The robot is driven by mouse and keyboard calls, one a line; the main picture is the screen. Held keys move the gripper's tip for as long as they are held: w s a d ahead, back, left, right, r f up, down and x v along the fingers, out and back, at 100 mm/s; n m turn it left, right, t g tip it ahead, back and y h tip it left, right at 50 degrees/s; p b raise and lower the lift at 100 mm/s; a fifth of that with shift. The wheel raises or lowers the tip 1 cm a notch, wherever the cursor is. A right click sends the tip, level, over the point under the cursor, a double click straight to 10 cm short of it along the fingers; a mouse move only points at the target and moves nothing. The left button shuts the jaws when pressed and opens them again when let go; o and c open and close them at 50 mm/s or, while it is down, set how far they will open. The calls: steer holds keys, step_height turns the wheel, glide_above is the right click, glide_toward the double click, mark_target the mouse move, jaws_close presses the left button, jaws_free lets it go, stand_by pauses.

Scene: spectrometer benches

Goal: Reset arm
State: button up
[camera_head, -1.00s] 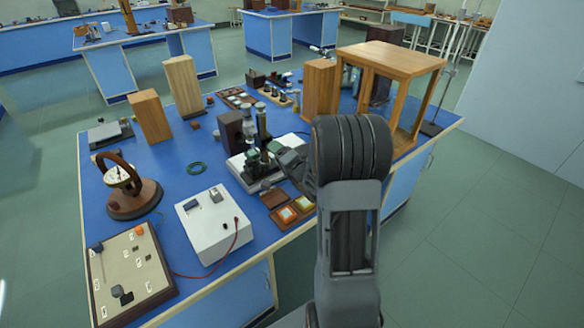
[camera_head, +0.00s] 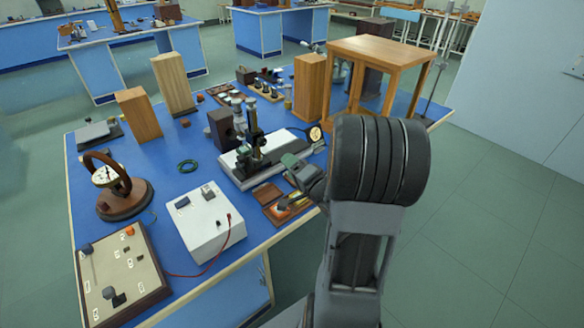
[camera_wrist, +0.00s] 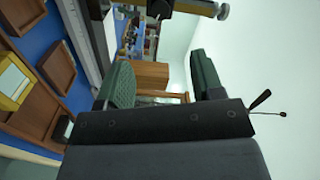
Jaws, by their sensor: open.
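My gripper (camera_head: 290,182) is over the front edge of the blue bench (camera_head: 150,180), just in front of the spectrometer (camera_head: 256,150) with its black column and white base. Its jaws are apart, and nothing shows between them in the wrist view (camera_wrist: 163,82). The green-padded fingers stand at either side of the wrist view. In the head view the gripper partly hides the small wooden tray (camera_head: 268,193) with coloured pieces. That tray also appears close at the left of the wrist view (camera_wrist: 28,90).
A white box (camera_head: 205,220) with a red wire and a panel with switches (camera_head: 120,265) lie at the front left. A wooden stand (camera_head: 385,50) and upright wooden blocks (camera_head: 138,114) stand farther back. The floor at right (camera_head: 500,210) is clear.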

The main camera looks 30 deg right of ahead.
stand_by(0.4)
steer(key=s+d+f+n+g+h, duration=0.55)
steer(key=f+g, duration=0.35)
steer(key=g, duration=0.2)
steer(key=s+a+r+n+g+y, duration=0.1)
steer(key=s+a+r+n, duration=0.1)
steer(key=a+r, duration=0.2)
steer(key=s+a+r+n+g+y+p, duration=0.1)
steer(key=s+a+r+n, duration=0.2)
steer(key=a, duration=0.7)
steer(key=s+a+r+n+g+y, duration=0.1)
steer(key=s+a+r+n+y, duration=0.1)
steer(key=a+r, duration=0.3)
steer(key=shift+s+a+r+n, duration=0.35)
steer(key=shift+s+a, duration=0.3)
steer(key=shift+a, duration=0.45)
